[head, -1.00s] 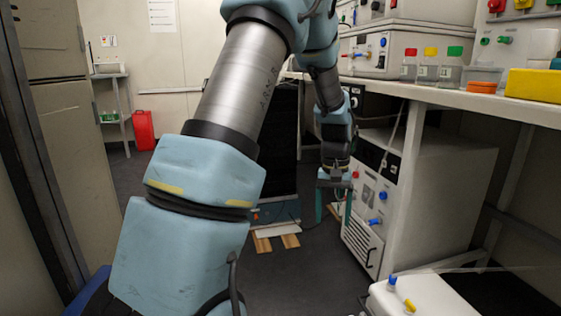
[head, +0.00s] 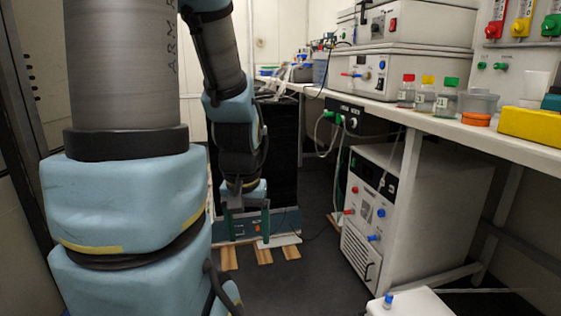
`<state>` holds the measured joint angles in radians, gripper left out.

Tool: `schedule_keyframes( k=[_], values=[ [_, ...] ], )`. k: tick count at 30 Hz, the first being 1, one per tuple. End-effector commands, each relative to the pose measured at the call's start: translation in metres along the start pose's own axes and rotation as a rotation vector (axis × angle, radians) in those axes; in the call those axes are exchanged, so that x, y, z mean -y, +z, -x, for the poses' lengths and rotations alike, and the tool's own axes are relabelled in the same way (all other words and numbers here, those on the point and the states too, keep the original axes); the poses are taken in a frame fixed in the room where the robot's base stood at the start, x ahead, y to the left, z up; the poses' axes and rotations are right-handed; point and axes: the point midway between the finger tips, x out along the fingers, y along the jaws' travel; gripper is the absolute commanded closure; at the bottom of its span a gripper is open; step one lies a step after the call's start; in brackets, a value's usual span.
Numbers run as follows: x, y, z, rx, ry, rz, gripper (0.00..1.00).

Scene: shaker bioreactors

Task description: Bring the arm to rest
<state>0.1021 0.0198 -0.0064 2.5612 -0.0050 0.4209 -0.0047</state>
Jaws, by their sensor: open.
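My arm (head: 123,90) fills the left of the head view, with light blue joint covers and a grey metal link. Its far part hangs down near the middle. My gripper (head: 246,226) points downward, its two green-tipped fingers apart, with nothing seen between them. It shows in front of the lower part of a tall black unit (head: 284,150). I cannot tell how far apart they are.
A white bench (head: 480,130) runs along the right with bottles (head: 424,95) and a yellow box (head: 530,127) on it. A white floor unit (head: 385,215) stands beneath. Wooden slats (head: 264,256) lie under the black unit. Dark floor in the middle is clear.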

Motion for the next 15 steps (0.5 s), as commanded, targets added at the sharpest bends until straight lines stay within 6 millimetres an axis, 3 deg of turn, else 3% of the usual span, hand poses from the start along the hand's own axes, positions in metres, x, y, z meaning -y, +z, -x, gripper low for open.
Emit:
schedule_keyframes(
  k=[1, 15],
  values=[
    [0.0, -0.004, 0.03, 0.0, 0.0, 0.0, 0.23],
    [-0.001, -0.025, 0.178, 0.001, 0.0, 0.0, 0.23]
  ],
)
